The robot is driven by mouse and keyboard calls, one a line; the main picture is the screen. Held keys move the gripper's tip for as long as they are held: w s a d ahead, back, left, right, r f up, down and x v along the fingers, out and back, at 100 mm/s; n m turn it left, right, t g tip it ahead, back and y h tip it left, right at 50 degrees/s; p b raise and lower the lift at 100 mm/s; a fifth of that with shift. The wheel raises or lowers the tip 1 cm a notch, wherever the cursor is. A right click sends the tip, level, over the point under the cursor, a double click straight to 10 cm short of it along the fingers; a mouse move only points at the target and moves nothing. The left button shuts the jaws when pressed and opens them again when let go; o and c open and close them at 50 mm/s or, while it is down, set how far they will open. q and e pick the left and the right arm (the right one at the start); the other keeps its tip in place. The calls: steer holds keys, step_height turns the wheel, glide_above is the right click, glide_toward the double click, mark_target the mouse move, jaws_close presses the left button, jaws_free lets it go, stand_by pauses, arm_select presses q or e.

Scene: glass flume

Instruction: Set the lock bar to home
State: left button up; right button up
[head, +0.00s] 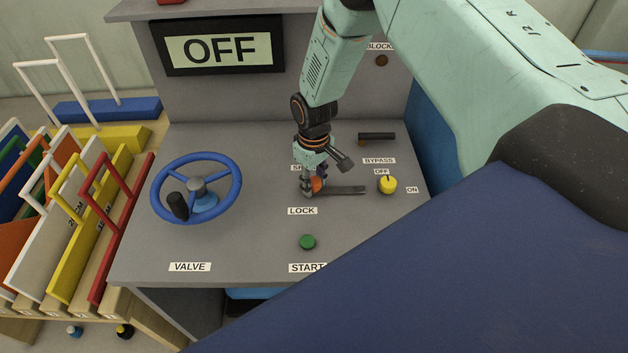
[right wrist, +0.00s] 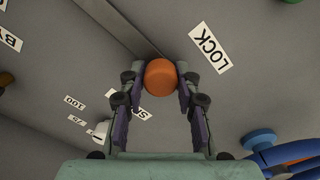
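The lock bar (head: 347,190) is a flat dark grey bar on the sloped console, just above the LOCK label (head: 302,211). It points to the right in the head view. An orange knob (head: 317,185) sits at its left end. My right gripper (head: 314,187) reaches down onto this knob. In the right wrist view the orange knob (right wrist: 161,73) sits between the two fingertips, which appear to touch it on both sides. The bar (right wrist: 112,27) runs from the knob toward the upper left there. My left gripper is not in view.
A blue valve wheel (head: 197,187) stands left of the gripper. A green START button (head: 307,242), a yellow OFF/ON knob (head: 387,184) and a dark BYPASS bar (head: 377,136) are nearby. The display (head: 219,50) reads OFF. Coloured panels (head: 88,225) stand in a rack at left.

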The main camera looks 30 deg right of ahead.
steer(key=shift+w+a, duration=0.1)
steer(key=shift+c, duration=1.4)
steer(key=shift+s+d, duration=0.3)
jaws_close()
steer(key=shift+w+a, duration=0.15)
steer(key=shift+a, duration=0.1)
steer(key=d, duration=0.1)
steer(key=s+d+p, duration=0.2)
steer(key=d, duration=0.1)
steer(key=shift+s+r, duration=0.1)
steer(key=shift+s, duration=0.15)
steer(key=shift+w+a, duration=0.1)
steer(key=shift+a, duration=0.15)
steer(key=shift+o, duration=1.9)
jaws_free()
steer(key=shift+d, duration=0.15)
steer(key=o, duration=0.4)
steer(key=shift+s+d, duration=0.2)
steer(key=shift+s, duration=0.05)
steer(key=shift+o, duration=0.2)
steer(key=shift+w+a, duration=0.25)
steer(key=shift+r, duration=0.15)
step_height(320, 180, up, 12)
steer(key=shift+s, duration=0.15)
